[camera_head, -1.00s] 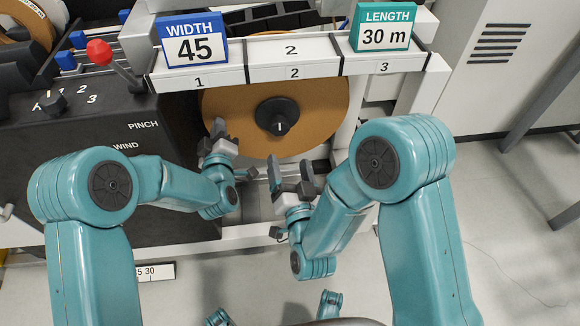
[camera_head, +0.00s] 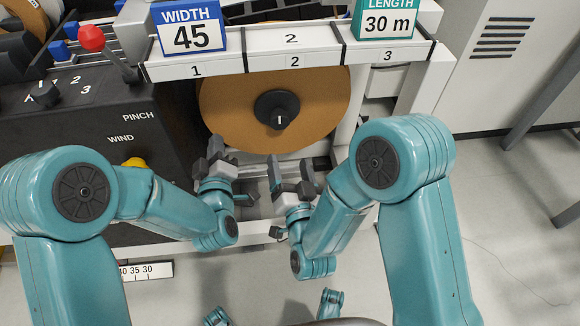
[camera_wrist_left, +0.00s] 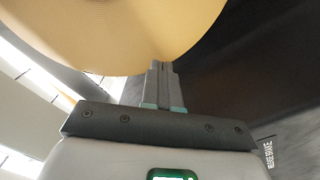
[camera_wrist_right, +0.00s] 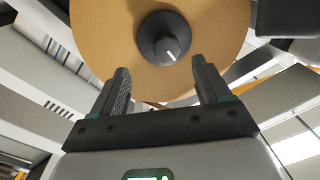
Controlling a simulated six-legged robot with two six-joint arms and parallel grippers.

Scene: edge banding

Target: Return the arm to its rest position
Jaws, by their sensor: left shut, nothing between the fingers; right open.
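My left gripper (camera_head: 216,150) is in front of the machine, below and left of the large tan roll (camera_head: 225,110). Its fingers (camera_wrist_left: 162,84) are shut with nothing between them in the left wrist view. My right gripper (camera_head: 290,168) is just to its right, below the roll, pointing up toward it. Its fingers (camera_wrist_right: 160,85) are open and empty in the right wrist view, with the roll's black hub (camera_wrist_right: 164,38) beyond the gap. Neither gripper visibly touches the roll.
A white shelf (camera_head: 292,55) marked 1, 2, 3 carries the WIDTH 45 sign (camera_head: 189,30) and the LENGTH 30 m sign (camera_head: 386,20). A black control box (camera_head: 70,125) with a red-knobbed lever (camera_head: 91,38) stands left. Open floor lies at right.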

